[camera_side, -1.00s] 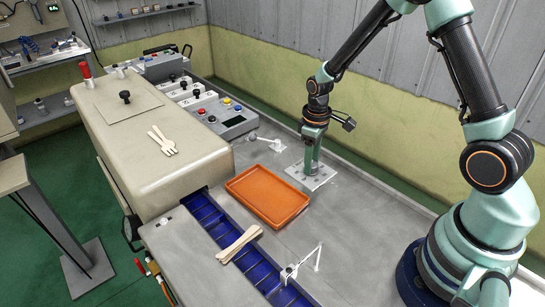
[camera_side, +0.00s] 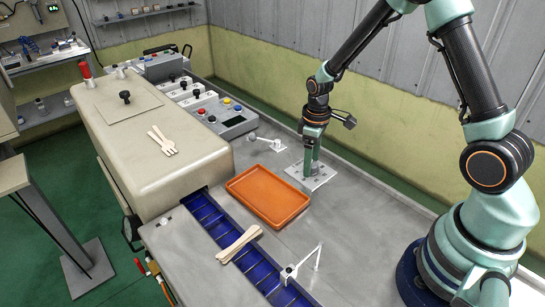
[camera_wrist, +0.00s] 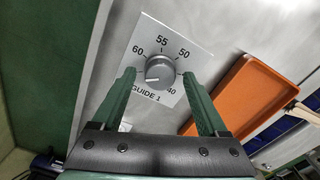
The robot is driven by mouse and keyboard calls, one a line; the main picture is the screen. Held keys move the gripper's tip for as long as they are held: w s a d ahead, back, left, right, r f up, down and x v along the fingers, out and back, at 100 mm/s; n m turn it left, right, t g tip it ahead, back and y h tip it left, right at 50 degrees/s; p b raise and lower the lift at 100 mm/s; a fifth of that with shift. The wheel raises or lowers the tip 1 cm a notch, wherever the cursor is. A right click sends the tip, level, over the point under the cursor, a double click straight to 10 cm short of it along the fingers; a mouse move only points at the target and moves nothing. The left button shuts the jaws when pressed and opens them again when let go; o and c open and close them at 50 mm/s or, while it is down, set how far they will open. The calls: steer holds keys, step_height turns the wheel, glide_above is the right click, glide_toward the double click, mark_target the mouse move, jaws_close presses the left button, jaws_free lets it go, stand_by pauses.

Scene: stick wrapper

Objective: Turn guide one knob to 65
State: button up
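The guide one knob (camera_wrist: 159,70) is a round grey knob on a white dial plate (camera_wrist: 150,28) marked "GUIDE 1" in the wrist view. The numbers 60, 55, 50 and 40 show; marks beside the fingers are hidden. A pale line on the knob seems to point to the lower left, but I cannot read its value surely. My gripper (camera_wrist: 159,73) is open, with one green finger on each side of the knob and small gaps visible. In the side view my gripper (camera_side: 310,166) reaches down to the plate (camera_side: 325,174); the fingers largely hide the knob there.
An orange tray (camera_side: 232,190) lies left of the plate. A small white bracket (camera_side: 265,139) stands on the bench behind the tray. A control box (camera_side: 232,122) stands farther back.

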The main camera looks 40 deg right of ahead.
step_height(320, 180, up, 12)
stand_by(0.7)
steer(key=shift+r, duration=0.1)
